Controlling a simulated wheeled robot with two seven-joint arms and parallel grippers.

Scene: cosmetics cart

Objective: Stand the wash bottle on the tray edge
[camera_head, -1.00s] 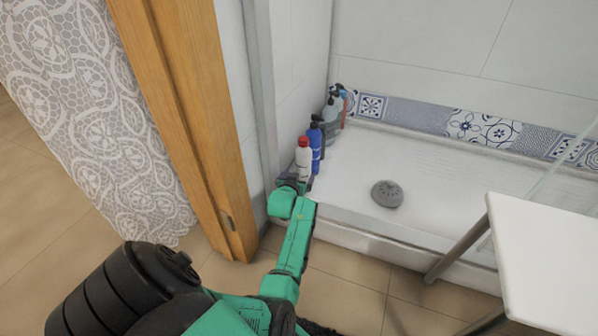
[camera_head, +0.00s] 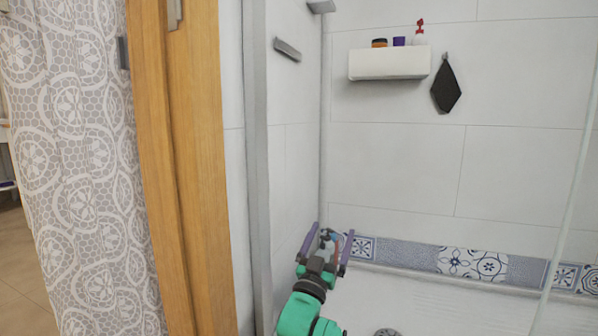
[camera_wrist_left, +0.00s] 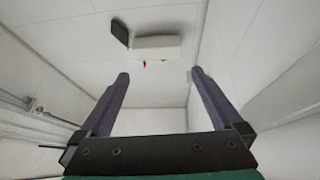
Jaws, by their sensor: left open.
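My left gripper (camera_head: 331,230) is open, raised in front of the shower corner, with nothing seen between its fingers. Its two purple fingers also show apart in the left wrist view (camera_wrist_left: 160,85). The white shower tray (camera_head: 440,305) lies to its right and below. A bottle with a red pump (camera_head: 419,36) stands on the wall shelf. I cannot tell which bottle is the wash bottle. My right gripper is not in view.
The white shelf (camera_head: 389,64) also holds an orange-dark jar (camera_head: 379,43) and a purple item (camera_head: 399,41). A dark cloth (camera_head: 446,86) hangs beside it. A wooden door frame (camera_head: 200,160) stands on the left, and a glass panel edge (camera_head: 572,190) on the right.

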